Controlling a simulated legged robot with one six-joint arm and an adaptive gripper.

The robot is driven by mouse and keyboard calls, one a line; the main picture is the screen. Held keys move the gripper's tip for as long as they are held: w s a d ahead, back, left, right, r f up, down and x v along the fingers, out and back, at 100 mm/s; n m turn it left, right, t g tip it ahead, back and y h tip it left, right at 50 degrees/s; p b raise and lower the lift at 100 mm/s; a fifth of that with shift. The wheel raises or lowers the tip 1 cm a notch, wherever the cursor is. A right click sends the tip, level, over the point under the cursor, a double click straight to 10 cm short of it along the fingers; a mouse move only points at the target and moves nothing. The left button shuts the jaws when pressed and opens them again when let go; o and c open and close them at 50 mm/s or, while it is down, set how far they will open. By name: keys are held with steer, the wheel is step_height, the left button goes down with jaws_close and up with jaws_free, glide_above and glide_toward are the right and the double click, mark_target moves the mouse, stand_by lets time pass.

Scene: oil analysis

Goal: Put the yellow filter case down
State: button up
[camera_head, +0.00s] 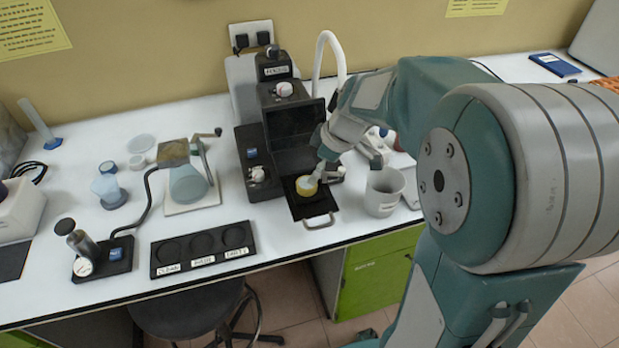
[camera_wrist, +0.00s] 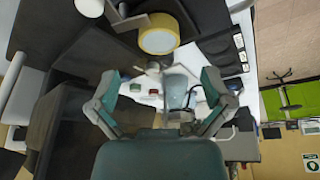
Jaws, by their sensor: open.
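The yellow filter case (camera_head: 306,188) is a short round yellow ring with a pale centre. It sits on the black pull-out tray (camera_head: 309,209) at the front of a black instrument (camera_head: 291,122). My gripper (camera_head: 326,172) is right beside the case in the head view, its fingers partly hidden by my own arm. In the wrist view my gripper (camera_wrist: 160,76) is open with its fingers spread wide and nothing between them. The case (camera_wrist: 158,37) shows there beyond the fingertips, apart from both fingers.
A grey-white cup (camera_head: 383,192) stands close to the right of the tray. A black three-well holder (camera_head: 203,249) with labels lies to the left, near the table's front edge. A flask on a stand (camera_head: 188,184) is behind it. Bare table lies between holder and instrument.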

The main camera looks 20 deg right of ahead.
steer(key=v, duration=0.6)
steer(key=s+a+r+m+t+h, duration=0.1)
steer(key=s+a+m, duration=0.1)
steer(key=s+m, duration=0.3)
steer(key=s+a+r+m+t+h, duration=0.1)
steer(key=s+m, duration=0.5)
steer(key=s, duration=0.7)
steer(key=shift+s+a+t+h, duration=0.2)
steer(key=shift+a+t+h, duration=0.2)
steer(key=shift+t+h, duration=0.3)
